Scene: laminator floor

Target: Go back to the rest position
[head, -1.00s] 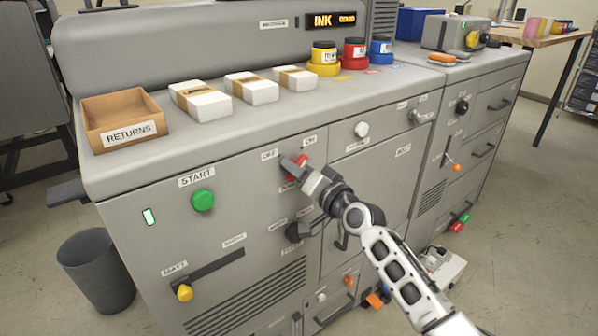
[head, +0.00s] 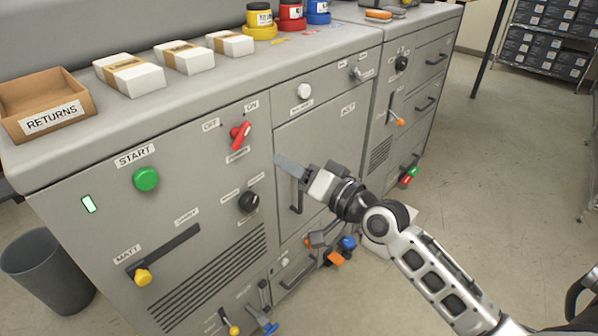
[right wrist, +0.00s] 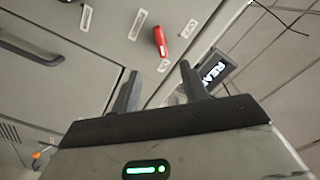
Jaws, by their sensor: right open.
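My right gripper (head: 286,166) is in front of the grey machine's front panel, to the right of and a little below the red power switch (head: 240,135). In the right wrist view its two fingers (right wrist: 158,80) stand apart with nothing between them. The red switch also shows beyond the fingertips in that view (right wrist: 160,40), clear of them. In the head view the switch handle tilts up to the right, toward the ON label. My left gripper is not in view.
The machine front carries a green START button (head: 146,179), a black knob (head: 249,201) and a yellow-tipped MATT lever (head: 142,277). A RETURNS box (head: 48,112) and white packs stand on top. A grey bin (head: 45,270) is at left. Open floor lies at right.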

